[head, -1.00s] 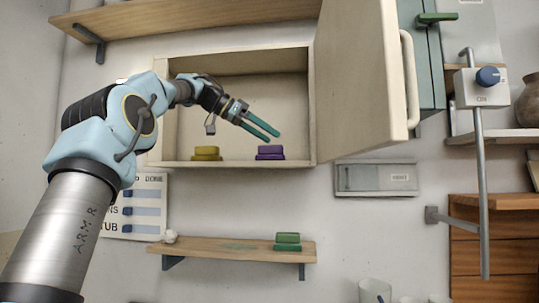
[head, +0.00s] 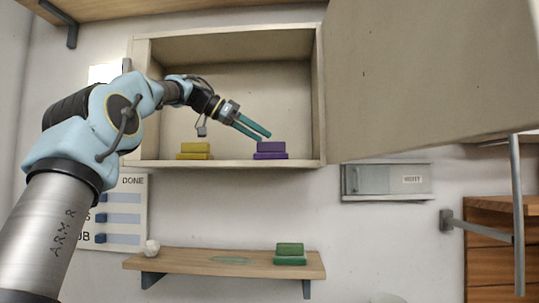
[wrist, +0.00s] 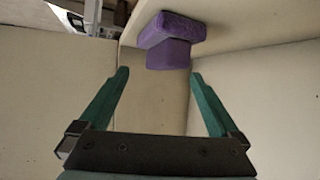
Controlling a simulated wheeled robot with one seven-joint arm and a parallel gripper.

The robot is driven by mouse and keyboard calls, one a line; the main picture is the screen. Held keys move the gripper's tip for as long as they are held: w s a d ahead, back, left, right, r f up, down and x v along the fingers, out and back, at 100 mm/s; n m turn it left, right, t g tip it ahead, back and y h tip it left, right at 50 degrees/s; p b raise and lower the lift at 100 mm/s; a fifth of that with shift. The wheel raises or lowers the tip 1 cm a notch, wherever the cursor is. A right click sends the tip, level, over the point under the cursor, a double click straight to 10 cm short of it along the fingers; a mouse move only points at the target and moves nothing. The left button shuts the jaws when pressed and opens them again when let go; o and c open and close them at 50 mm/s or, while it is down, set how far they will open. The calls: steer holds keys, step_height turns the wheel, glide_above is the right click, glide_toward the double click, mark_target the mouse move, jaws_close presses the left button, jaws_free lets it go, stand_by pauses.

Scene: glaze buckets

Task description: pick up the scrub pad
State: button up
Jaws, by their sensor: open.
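A purple two-layer block (head: 271,150) sits on the right part of the open wall cabinet's floor. A similar yellow block (head: 194,151) sits on its left part, and a green one (head: 290,254) is on the shelf below. None has a readable label, so I cannot tell by name which is the scrub pad. My gripper (head: 264,137) is open and empty inside the cabinet, its teal fingertips just above and left of the purple block. In the wrist view the purple block (wrist: 170,40) shows beyond and between the spread fingertips (wrist: 160,75), apparently apart from them.
The cabinet (head: 225,165) has side walls and a low front edge around my gripper. Its large door (head: 430,80) stands open at the right. The lower shelf (head: 205,262) also carries a small whitish lump (head: 152,247).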

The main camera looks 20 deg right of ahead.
mark_target(280, 148)
steer(key=p+x, duration=0.1)
steer(key=x, duration=0.7)
steer(key=shift+p, duration=0.35)
steer(key=shift+f, duration=0.1)
steer(key=c, duration=1.5)
